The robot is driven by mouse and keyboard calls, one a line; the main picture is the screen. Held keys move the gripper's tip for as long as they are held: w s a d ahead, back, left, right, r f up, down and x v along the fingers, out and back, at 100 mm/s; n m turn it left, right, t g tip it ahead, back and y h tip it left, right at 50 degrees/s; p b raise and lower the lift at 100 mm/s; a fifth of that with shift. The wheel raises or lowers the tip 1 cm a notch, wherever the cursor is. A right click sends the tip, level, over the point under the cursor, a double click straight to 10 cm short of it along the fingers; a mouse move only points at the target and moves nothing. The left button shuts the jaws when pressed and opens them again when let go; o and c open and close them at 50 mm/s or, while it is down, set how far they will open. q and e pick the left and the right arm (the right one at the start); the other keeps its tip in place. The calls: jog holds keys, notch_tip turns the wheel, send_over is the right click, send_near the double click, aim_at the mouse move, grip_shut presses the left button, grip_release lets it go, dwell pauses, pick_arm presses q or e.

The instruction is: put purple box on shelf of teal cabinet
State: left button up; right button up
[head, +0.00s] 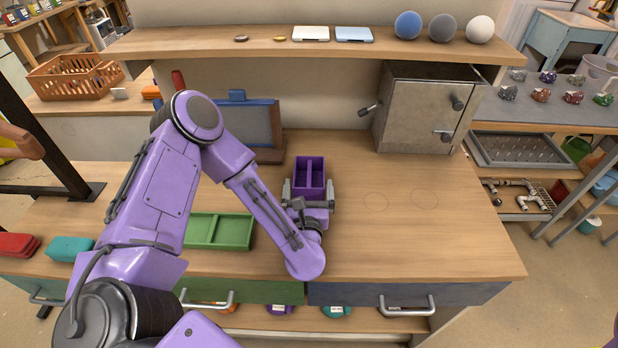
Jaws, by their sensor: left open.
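The purple box (296,172), an open-topped box with a divider, stands on the wooden worktop near the middle. My left gripper (309,186) is at its near side, with its open fingers on the left and right of the box. I cannot tell whether the fingers touch it. My right gripper is not in view. No clearly teal cabinet shows; a closed grey metal cabinet (411,112) stands at the back right of the worktop, and a pale blue table-like piece (566,45) is in the far right background.
A green tray (234,232) lies left of my gripper. A framed grey panel (243,125) stands behind. Above, a wooden shelf (210,42) holds balls and flat pieces. A red block (17,244) and a teal block (69,248) lie at left. The worktop's right side is clear.

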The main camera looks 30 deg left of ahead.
aim_at(309, 176)
pick_arm(q)
jog(key=p+x, duration=0.1)
jog(key=x, duration=0.3)
jog(key=shift+w+a, duration=0.1)
jog(key=shift+r, duration=0.15)
jog(key=c, duration=0.9)
